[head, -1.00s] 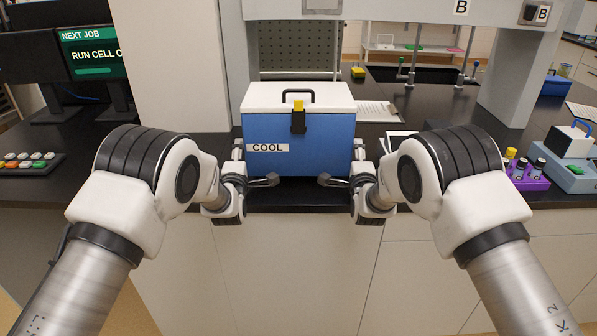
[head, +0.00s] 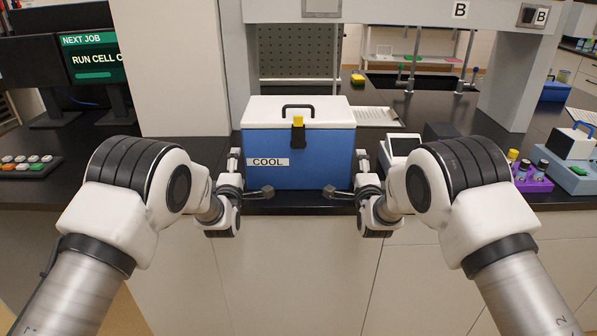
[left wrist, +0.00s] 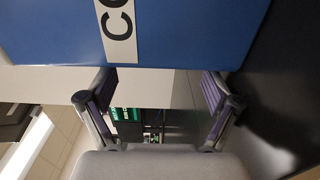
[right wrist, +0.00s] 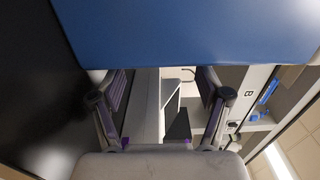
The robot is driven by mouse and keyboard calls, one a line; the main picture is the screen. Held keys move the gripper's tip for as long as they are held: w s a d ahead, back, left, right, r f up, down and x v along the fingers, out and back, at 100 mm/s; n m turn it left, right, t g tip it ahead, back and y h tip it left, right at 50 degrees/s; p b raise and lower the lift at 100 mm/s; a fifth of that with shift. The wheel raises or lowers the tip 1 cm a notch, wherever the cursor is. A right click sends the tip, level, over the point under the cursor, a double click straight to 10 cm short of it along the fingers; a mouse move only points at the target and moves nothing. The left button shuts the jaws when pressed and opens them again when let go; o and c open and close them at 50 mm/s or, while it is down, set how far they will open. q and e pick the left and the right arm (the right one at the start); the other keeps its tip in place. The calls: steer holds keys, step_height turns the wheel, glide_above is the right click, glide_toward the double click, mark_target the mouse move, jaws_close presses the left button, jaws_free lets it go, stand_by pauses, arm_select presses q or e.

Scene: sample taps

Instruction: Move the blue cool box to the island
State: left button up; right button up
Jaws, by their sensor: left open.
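The blue cool box (head: 325,167) has a white lid, a black handle, a yellow-and-black latch and a COOL label. It stands upright at the counter's (head: 180,185) front edge. My left gripper (head: 250,178) is open beside its lower left corner; my right gripper (head: 346,178) is open beside its lower right corner. The box's blue side fills the top of the left wrist view (left wrist: 190,35) and right wrist view (right wrist: 190,30). The gap between each pair of fingers looks empty. I cannot tell whether any finger touches the box. I cannot tell which surface is the island.
A white pillar (head: 182,70) stands behind the box's left. A white device (head: 403,146) and a paper sheet (head: 377,117) lie to its right. Further right are a purple vial rack (head: 533,182) and a pale blue tray (head: 567,178). A shelf (head: 400,12) spans above.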

arm_select(q)
steer(key=shift+a+f, duration=0.1)
steer(key=shift+s, duration=0.15)
arm_select(e)
steer(key=shift+f, duration=0.1)
steer(key=shift+s, duration=0.2)
arm_select(q)
steer(key=s, duration=1.1)
steer(key=shift+s, duration=0.35)
arm_select(e)
steer(key=s, duration=1.1)
steer(key=shift+s, duration=0.35)
